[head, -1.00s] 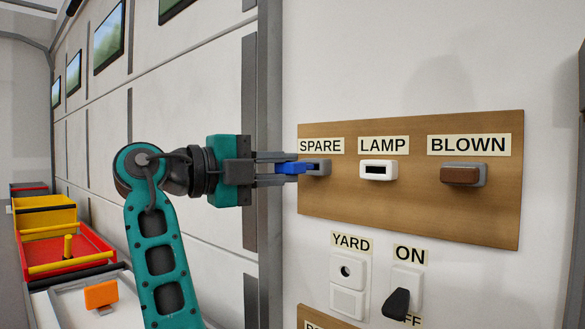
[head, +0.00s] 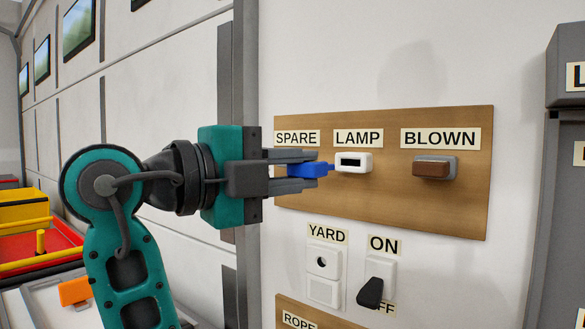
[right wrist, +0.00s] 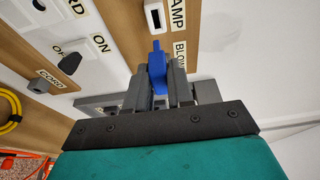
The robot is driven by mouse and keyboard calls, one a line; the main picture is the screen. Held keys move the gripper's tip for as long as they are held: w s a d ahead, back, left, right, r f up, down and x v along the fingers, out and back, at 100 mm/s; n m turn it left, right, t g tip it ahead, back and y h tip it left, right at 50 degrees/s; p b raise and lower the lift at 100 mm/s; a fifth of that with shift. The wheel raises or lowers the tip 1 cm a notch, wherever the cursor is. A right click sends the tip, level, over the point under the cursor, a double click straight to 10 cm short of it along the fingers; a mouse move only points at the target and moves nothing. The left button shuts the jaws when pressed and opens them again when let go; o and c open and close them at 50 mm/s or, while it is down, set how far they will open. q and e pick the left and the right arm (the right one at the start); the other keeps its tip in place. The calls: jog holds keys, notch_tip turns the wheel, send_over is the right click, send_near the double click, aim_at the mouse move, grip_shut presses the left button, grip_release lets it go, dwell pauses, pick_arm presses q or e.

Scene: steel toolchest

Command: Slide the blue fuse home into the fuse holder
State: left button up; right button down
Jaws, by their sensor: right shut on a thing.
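The blue fuse (head: 306,169) is between the fingers of my right gripper (head: 300,170), which is shut on it; its narrow end points right. The fuse also shows in the right wrist view (right wrist: 157,68), held between the fingers (right wrist: 160,88). The white fuse holder (head: 353,162) under the LAMP label has a dark, empty slot. In the head view the fuse tip is just left of the holder; I cannot tell the gap in depth. In the right wrist view the holder (right wrist: 154,14) lies beyond the tip, with a gap between. My left gripper is not in view.
A brown fuse (head: 431,168) sits in the grey holder under BLOWN, to the right on the wooden board (head: 400,215). Below are the YARD socket (head: 324,270) and a black ON/OFF switch (head: 372,290). A grey cabinet (head: 565,200) stands at the far right.

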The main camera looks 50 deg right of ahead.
aim_at(321, 167)
jog(key=shift+f+b, duration=0.15)
jog(key=shift+b, duration=0.4)
jog(key=shift+w+d+b, duration=0.2)
jog(key=shift+d+b, duration=0.2)
jog(key=shift+d, duration=1.6)
jog(key=shift+w+d, duration=0.1)
jog(key=shift+d, duration=0.8)
jog(key=shift+b, duration=0.3)
jog(key=shift+b, duration=0.85)
jog(key=shift+w+d+b, duration=0.15)
jog(key=shift+d+b, duration=0.25)
jog(key=shift+d, duration=1.45)
